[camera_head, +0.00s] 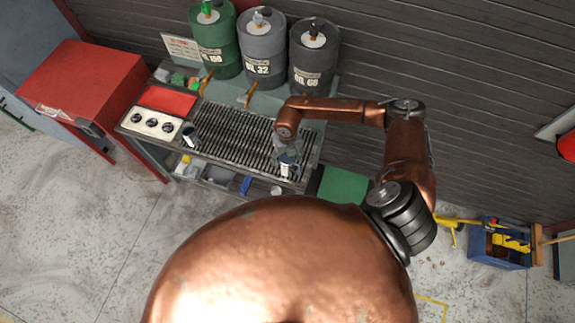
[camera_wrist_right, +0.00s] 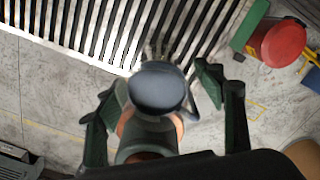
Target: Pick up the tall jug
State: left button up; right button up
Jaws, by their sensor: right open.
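A jug (camera_head: 287,169), which I take for the tall jug, stands near the right front of the slatted rack (camera_head: 232,125). In the right wrist view its round blue-grey top (camera_wrist_right: 157,88) lies between my fingers, with a handle at its right. My right gripper (camera_wrist_right: 163,100) is open, one finger on each side of it; I cannot tell whether either touches. In the head view the right gripper (camera_head: 287,150) is small and partly hidden by its arm above the jug. A second jug-like vessel (camera_head: 189,134) stands at the rack's left. My left gripper is not in view.
Green (camera_head: 216,45), grey (camera_head: 262,48) and dark (camera_head: 314,55) drums stand behind the rack. A panel with black knobs (camera_head: 152,122) and a red cabinet (camera_head: 85,85) are at left. A blue crate (camera_head: 498,246) stands on the floor at right.

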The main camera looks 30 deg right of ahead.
notch_tip(320, 180, down, 4)
jog(key=shift+w+a+r+p, duration=0.1)
jog(key=shift+a+r+p, duration=0.05)
jog(key=shift+p, duration=0.4)
jog(key=shift+f, duration=0.4)
jog(key=c, duration=1.4)
jog(key=shift+o, duration=0.2)
jog(key=shift+r, duration=0.15)
jog(key=shift+r, duration=0.2)
notch_tip(320, 180, up, 2)
jog(key=shift+w+b, duration=0.1)
jog(key=shift+b, duration=0.65)
jog(key=s+a+r+b, duration=0.2)
jog(key=a+r, duration=0.3)
jog(key=a, duration=0.1)
jog(key=s+a+r+b, duration=0.2)
jog(key=s+a+r, duration=0.1)
jog(key=a+r, duration=0.2)
jog(key=shift+s+a+r, duration=0.25)
jog(key=shift+s+a, duration=0.1)
jog(key=shift+a, duration=0.55)
